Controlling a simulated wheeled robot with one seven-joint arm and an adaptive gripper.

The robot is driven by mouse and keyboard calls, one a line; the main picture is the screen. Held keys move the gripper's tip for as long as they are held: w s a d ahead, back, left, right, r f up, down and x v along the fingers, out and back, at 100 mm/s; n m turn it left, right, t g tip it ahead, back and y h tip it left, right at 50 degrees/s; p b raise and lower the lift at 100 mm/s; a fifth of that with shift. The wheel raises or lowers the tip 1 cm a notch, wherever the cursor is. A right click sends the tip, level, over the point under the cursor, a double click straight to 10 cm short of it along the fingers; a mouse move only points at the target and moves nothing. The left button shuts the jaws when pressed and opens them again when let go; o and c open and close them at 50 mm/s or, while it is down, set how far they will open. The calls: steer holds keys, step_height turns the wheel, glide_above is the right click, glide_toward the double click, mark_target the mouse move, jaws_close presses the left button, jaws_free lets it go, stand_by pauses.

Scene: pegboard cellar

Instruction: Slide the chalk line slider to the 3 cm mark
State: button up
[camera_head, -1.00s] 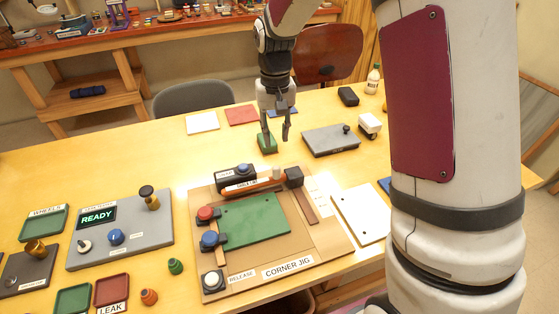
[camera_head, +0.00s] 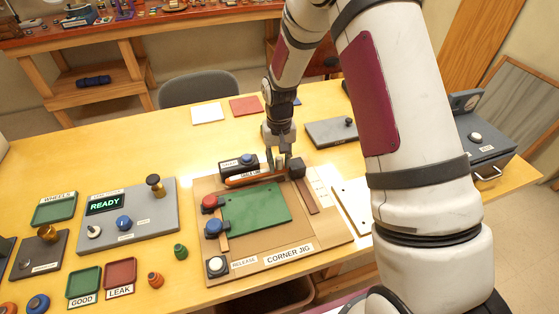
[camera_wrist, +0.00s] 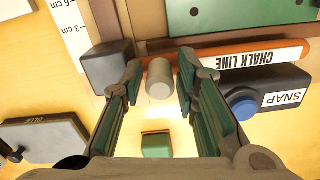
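The chalk line slider shows as a grey cylindrical knob (camera_wrist: 159,80) on the orange rail (camera_wrist: 225,54), which has a CHALK LINE label (camera_wrist: 262,57). The knob sits near the dark end block (camera_wrist: 108,68). A white scale strip (camera_wrist: 70,30) with 3 cm and 6 cm marks lies beyond that block; it also shows in the head view (camera_head: 320,188). My gripper (camera_wrist: 160,68) is open, with one finger on each side of the knob and small gaps visible. In the head view my gripper (camera_head: 283,163) is down at the rail's right end.
The dark SNAP unit with a blue button (camera_wrist: 243,104) stands beside the rail. The green plate (camera_head: 255,207) lies on the corner jig board (camera_head: 325,228). A grey GLUE pad (camera_wrist: 45,140) is at the left.

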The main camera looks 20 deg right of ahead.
jaws_close()
steer(key=s+p, duration=0.2)
steer(key=s, duration=0.3)
steer(key=shift+w, duration=0.1)
jaws_free()
step_height(320, 180, up, 12)
stand_by(0.7)
steer(key=shift+r, duration=0.1)
stand_by(0.4)
